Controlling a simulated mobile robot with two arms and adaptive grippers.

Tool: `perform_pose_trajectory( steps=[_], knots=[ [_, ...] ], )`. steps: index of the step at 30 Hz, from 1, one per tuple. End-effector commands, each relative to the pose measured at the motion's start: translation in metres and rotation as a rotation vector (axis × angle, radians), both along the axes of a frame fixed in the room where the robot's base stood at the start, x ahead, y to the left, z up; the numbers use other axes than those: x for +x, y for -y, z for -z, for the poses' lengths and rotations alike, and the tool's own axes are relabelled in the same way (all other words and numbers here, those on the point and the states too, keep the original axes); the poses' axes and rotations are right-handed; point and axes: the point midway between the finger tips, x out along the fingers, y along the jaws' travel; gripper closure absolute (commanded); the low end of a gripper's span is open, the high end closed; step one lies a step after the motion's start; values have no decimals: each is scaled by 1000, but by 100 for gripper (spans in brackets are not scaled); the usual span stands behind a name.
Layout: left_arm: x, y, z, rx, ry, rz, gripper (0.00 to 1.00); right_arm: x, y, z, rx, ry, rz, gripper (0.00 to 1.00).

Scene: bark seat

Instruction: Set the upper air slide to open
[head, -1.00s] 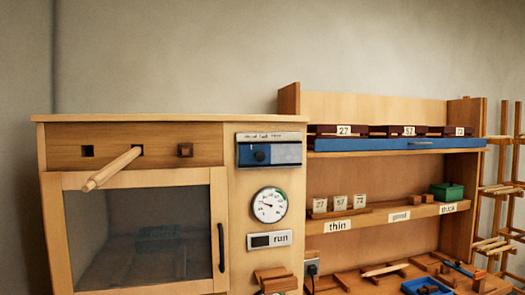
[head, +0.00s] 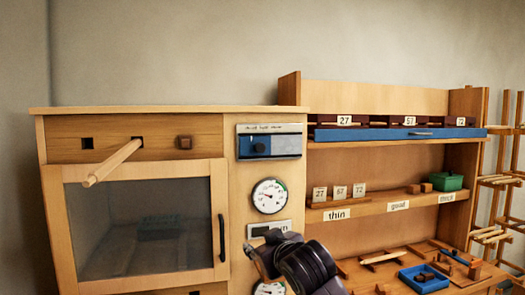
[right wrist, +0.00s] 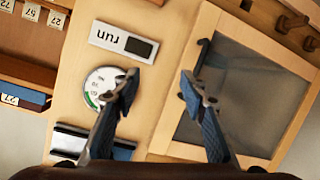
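The slide also shows, cut off and upside down, at the lower left of the right wrist view (right wrist: 88,143). My right gripper (head: 262,258) is in front of the cabinet, below the slide and gauge. In the right wrist view its two fingers (right wrist: 158,84) are apart with nothing between them. My left gripper is out of view.
A round gauge (head: 269,196) is below the slide, above a "run" panel (right wrist: 124,39) partly covered by my gripper. A wooden bar (head: 112,164) juts out at left above the glass door (head: 150,228). Shelves (head: 390,205) with small blocks stand right.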

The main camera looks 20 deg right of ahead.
Motion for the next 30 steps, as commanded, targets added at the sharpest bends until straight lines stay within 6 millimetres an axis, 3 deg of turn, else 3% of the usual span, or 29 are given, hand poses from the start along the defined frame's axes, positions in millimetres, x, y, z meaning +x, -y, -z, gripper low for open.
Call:
perform_pose_trajectory(
  steps=[1,6,9,12,17,30],
  knots=[
    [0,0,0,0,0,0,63,9,6,-42,-5,58,10,60],
    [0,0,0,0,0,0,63,22,21,-147,-12,198,30,60],
    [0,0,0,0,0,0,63,22,27,-190,-13,254,38,60],
    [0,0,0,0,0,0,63,21,31,-216,-12,288,44,60],
    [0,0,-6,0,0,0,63,27,34,-229,-11,300,47,60],
    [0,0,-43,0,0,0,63,87,36,-229,-10,299,47,60]
  ],
)
